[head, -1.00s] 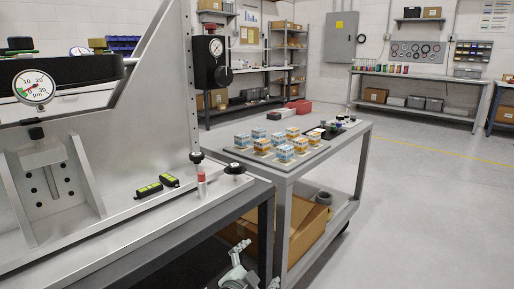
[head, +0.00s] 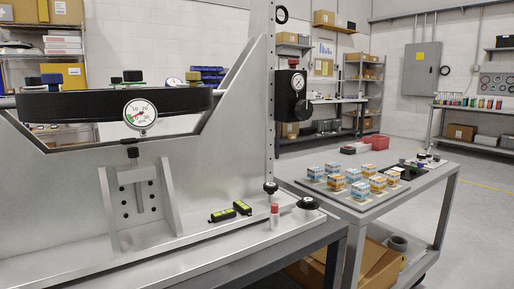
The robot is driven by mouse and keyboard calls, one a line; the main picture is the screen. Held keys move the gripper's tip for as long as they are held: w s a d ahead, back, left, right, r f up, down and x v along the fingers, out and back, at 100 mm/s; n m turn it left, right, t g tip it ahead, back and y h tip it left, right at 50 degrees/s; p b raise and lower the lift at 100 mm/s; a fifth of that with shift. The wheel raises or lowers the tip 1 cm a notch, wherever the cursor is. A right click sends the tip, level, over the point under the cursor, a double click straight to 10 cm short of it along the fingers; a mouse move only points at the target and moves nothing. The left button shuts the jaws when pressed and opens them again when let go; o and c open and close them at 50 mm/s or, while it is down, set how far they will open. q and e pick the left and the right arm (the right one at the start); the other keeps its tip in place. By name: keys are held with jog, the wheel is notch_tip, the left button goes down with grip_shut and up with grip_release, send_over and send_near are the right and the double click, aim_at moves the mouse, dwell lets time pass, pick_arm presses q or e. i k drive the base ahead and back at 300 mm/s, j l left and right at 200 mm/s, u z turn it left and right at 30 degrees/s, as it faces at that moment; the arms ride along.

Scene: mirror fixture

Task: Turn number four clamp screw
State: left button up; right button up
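A black ring-shaped mirror cell (head: 85,104) sits in the grey metal fixture (head: 225,150) at the left. A small black knob (head: 132,152) is below the ring, above a slotted bracket (head: 138,190). No number is readable on any of these, so I cannot tell which is clamp screw four. A white dial gauge (head: 140,113) is on the ring's front. Neither gripper is in view.
Two black-and-yellow blocks (head: 222,215), a red-capped pin (head: 275,215) and a black knob (head: 307,203) are on the fixture's base. A black gauge box (head: 292,95) hangs on a post. A cart (head: 410,207) with blue and orange blocks stands at right.

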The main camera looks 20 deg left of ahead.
aim_at(33, 82)
jog(key=k+u, duration=0.2)
jog(key=u, duration=0.95)
